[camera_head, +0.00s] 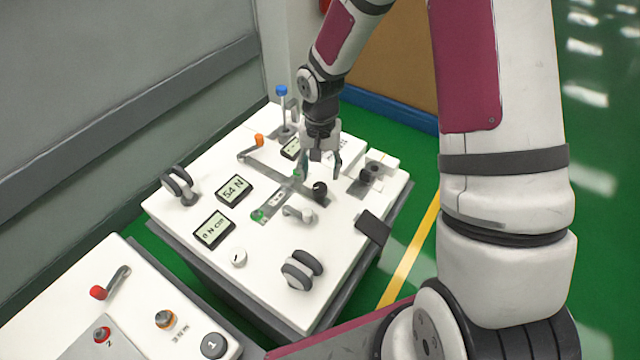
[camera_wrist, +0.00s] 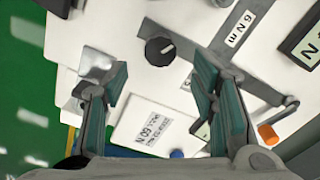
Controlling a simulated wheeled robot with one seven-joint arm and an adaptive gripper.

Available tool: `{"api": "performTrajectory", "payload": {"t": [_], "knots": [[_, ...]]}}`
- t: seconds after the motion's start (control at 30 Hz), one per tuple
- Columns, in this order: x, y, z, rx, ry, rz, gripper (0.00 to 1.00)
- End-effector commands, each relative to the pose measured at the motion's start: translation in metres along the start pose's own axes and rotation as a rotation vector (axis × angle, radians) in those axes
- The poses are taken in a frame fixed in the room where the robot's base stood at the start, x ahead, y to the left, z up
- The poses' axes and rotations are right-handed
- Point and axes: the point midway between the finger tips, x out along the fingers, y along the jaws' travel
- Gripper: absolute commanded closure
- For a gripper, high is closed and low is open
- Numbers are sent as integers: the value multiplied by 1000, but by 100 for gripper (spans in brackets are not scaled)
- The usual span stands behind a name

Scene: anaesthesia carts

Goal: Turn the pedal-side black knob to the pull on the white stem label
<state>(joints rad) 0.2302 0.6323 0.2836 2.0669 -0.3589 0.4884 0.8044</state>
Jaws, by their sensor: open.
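The black knob (camera_head: 320,190) stands on the white cart top, right of the grey slotted plate and nearer the dark pedal (camera_head: 373,227). In the wrist view the knob (camera_wrist: 160,51) is round with a short white mark on its face, pointing right. A white label (camera_wrist: 158,133) there shows upside-down print with "60 N"; its small print is hard to read. The stem (camera_head: 282,108) with a blue cap stands at the back of the cart. My gripper (camera_head: 318,170) points down, open and empty, just behind and above the knob, with its fingers (camera_wrist: 161,80) apart.
A second cart (camera_head: 140,330) stands at front left. Green floor lies right.

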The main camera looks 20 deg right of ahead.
Motion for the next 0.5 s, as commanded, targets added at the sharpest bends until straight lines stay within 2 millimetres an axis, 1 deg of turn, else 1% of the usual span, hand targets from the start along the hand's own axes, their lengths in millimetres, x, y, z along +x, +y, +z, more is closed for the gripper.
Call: {"api": "performTrajectory", "payload": {"t": [0.03,0.2,0.33,0.5], "knots": [[12,0,0,-1,-4,2,47],[38,0,0,-1,-2,1,47],[49,0,0,-1,-1,1,47],[54,0,0,0,0,0,47]]}}
